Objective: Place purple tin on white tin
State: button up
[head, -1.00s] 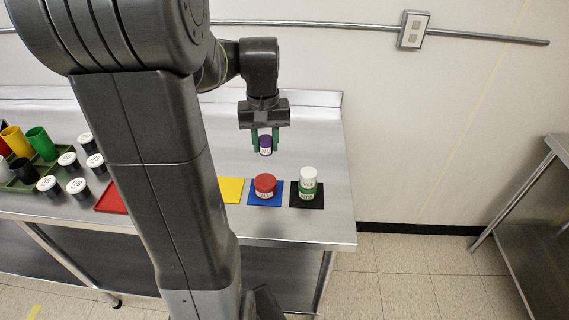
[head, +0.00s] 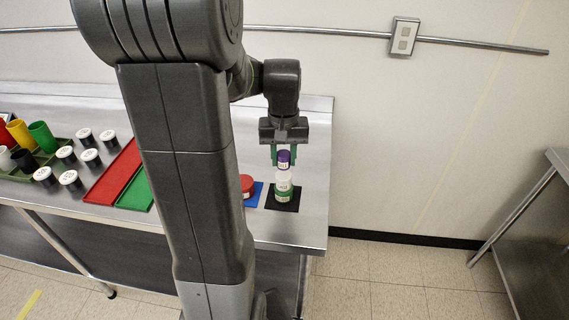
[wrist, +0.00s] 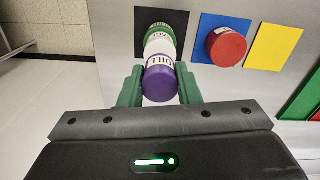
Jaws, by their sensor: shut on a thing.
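My gripper (head: 285,157) is shut on the purple tin (head: 284,159), with its green fingers on either side. The tin is upright and appears right above the white tin (head: 283,179); I cannot tell whether the two touch. The white tin stands on a green tin (head: 282,195) on the black mat (head: 291,202). In the wrist view, the purple tin (wrist: 160,84) is between the fingers and partly hides the white tin (wrist: 160,46), with the green tin (wrist: 160,30) beyond.
A red tin (head: 247,187) sits on the blue mat (head: 257,196) beside the stack, partly behind my arm. Red (head: 110,172) and green (head: 136,190) mats, several white-lidded tins (head: 90,156) and a green tray (head: 62,144) with cups are at left. The counter's right edge is close to the stack.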

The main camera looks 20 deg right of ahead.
aim_at(283, 165)
jog(key=shift+f, duration=1.4)
jog(key=shift+f, duration=0.1)
jog(key=shift+f, duration=0.15)
jog(key=o, duration=1)
jog(key=shift+r, duration=0.2)
notch_tip(283, 165, up, 12)
jog(key=shift+r, duration=0.1)
